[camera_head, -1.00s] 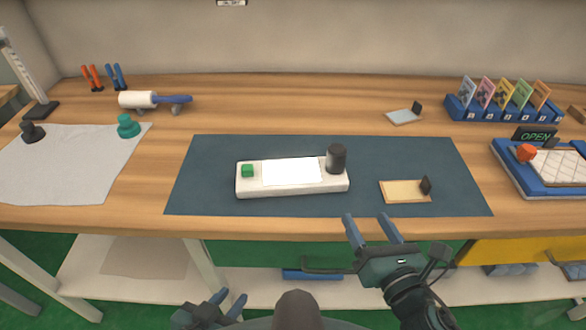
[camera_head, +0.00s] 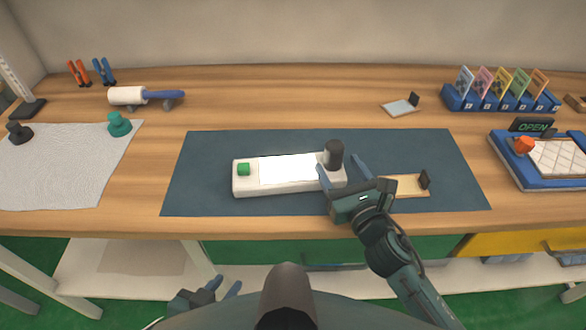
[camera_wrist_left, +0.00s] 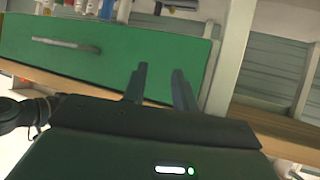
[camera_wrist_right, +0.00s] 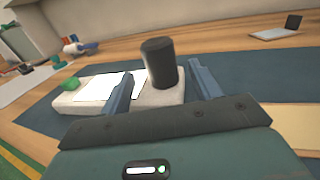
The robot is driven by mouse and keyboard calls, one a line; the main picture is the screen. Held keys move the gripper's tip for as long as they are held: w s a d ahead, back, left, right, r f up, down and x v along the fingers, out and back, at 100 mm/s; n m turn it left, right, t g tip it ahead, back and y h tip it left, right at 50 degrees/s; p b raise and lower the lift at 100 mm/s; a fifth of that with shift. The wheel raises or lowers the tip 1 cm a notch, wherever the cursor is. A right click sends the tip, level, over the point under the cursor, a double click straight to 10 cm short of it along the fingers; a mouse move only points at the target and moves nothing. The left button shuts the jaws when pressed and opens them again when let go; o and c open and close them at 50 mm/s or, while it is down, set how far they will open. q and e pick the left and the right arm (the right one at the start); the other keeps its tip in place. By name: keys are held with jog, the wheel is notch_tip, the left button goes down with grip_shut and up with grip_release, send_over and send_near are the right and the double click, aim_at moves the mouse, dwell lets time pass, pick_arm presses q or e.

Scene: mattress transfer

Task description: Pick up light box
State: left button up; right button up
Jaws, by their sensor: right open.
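The light box (camera_head: 240,183) is a long white block with a bright white panel (camera_head: 285,169), a green button (camera_head: 243,169) at its left end and a dark cylindrical knob (camera_head: 334,154) at its right end. It lies on the dark blue mat. My right gripper (camera_head: 343,167) is open at the box's right end. In the right wrist view the knob (camera_wrist_right: 160,63) stands between the open fingers (camera_wrist_right: 160,85), just beyond them. My left gripper (camera_head: 225,285) is low in front of the table, away from the box. In the left wrist view its fingers (camera_wrist_left: 158,85) are apart and empty.
The dark mat (camera_head: 410,150) has free room around the box. A tan plate with a black clip (camera_head: 408,186) lies right of my right gripper. A roller (camera_head: 130,96), grey cloth (camera_head: 60,165), card rack (camera_head: 500,103) and blue tray (camera_head: 515,168) stand farther off.

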aim_at(337, 162)
jog(key=x, duration=0.4)
jog(key=shift+w, duration=0.25)
pick_arm(q)
jog(key=shift+w+a+r, duration=0.2)
jog(key=shift+w+r, duration=0.05)
pick_arm(e)
jog(key=shift+d, duration=0.1)
jog(key=shift+c, duration=0.4)
jog(key=shift+r, duration=0.1)
grip_shut()
notch_tip(337, 162, up, 10)
jog(key=p, duration=0.3)
pick_arm(q)
jog(key=shift+s+a+r+y, duration=0.25)
jog(key=shift+a+y, duration=0.15)
jog(key=shift+a, duration=0.15)
jog(key=shift+f, duration=0.1)
